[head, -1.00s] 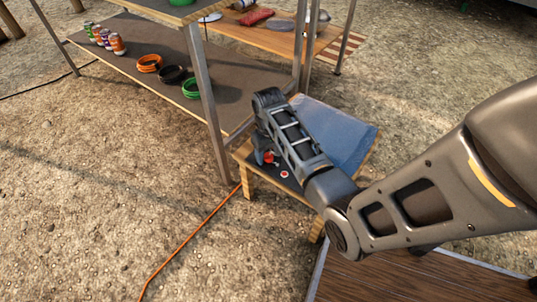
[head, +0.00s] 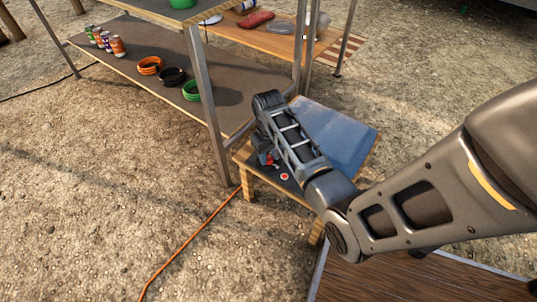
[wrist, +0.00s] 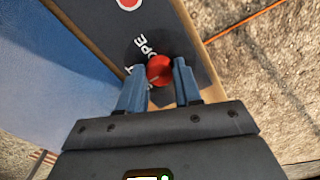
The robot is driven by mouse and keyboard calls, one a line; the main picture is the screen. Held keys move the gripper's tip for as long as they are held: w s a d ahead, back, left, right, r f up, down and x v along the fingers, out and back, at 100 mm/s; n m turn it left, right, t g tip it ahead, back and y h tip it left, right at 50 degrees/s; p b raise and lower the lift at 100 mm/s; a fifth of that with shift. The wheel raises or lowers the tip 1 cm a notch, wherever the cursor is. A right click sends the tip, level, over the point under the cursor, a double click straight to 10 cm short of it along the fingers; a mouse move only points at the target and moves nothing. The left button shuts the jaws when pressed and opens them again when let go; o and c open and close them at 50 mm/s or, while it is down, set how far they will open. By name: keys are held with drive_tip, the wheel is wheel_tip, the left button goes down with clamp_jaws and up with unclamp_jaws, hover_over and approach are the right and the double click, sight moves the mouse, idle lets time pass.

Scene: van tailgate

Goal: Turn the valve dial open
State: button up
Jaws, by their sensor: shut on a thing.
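The red valve dial (wrist: 159,69) stands on a dark panel with white lettering on a small wooden table. My gripper (wrist: 158,78) points down at the panel in the wrist view, with its blue fingers on either side of the dial and shut on it. In the head view the dial (head: 268,161) is a small red patch, mostly hidden by my gripper and forearm. The lettering is partly covered, with "OPE" readable beside the dial.
A red and white round mark (head: 284,176) lies on the panel near the dial. A blue surface (head: 345,140) covers the table's other side. A metal-legged shelf (head: 205,95) with cans and coiled rings stands close at the left. An orange cable (head: 190,240) crosses the ground.

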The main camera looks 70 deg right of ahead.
drive_tip(key=shift+r, duration=0.15)
drive_tip(key=shift+r+m+p, duration=0.1)
drive_tip(key=shift+m+p, duration=0.5)
drive_tip(key=shift+p, duration=0.35)
drive_tip(key=m+p, duration=0.2)
drive_tip(key=p, duration=0.1)
drive_tip(key=shift+r, duration=0.1)
drive_tip(key=m+p, duration=0.3)
drive_tip(key=m, duration=0.1)
drive_tip(key=shift+m+p, duration=0.35)
drive_tip(key=shift+m, duration=0.05)
drive_tip(key=m+p, duration=0.1)
drive_tip(key=m, duration=0.1)
drive_tip(key=m+p, duration=0.1)
drive_tip(key=m, duration=0.1)
drive_tip(key=shift+f+m, duration=0.2)
drive_tip(key=shift+m, duration=0.1)
drive_tip(key=shift+f+m+p, duration=0.1)
drive_tip(key=shift+m+p, duration=0.85)
drive_tip(key=shift+m, duration=1.05)
drive_tip(key=o, duration=1)
